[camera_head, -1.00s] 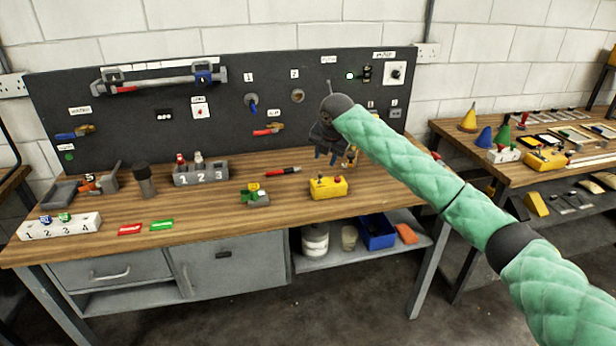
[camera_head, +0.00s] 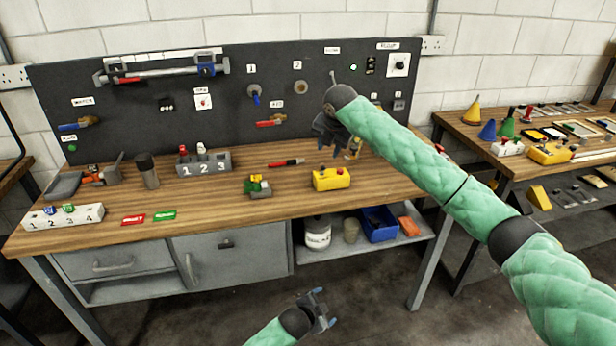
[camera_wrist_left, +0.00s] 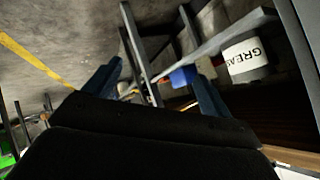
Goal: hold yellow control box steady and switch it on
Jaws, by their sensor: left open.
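The yellow control box (camera_head: 331,179) sits near the front edge of the wooden workbench, right of its middle. It has a red button on top. My left gripper (camera_head: 326,307) is open and empty, low in front of the bench and well below the box. In the left wrist view its two blue fingers (camera_wrist_left: 152,88) are spread with nothing between them. My right gripper (camera_head: 331,149) hangs behind and above the box, near the pegboard. Its fingers point down, look apart and do not touch the box.
A small green and yellow item (camera_head: 258,186) stands left of the box. A red pen-like tool (camera_head: 287,162) lies behind. The bench's lower shelf holds a grease tub (camera_head: 317,233) and a blue bin (camera_head: 379,224). Another yellow box (camera_head: 550,153) is on the right bench.

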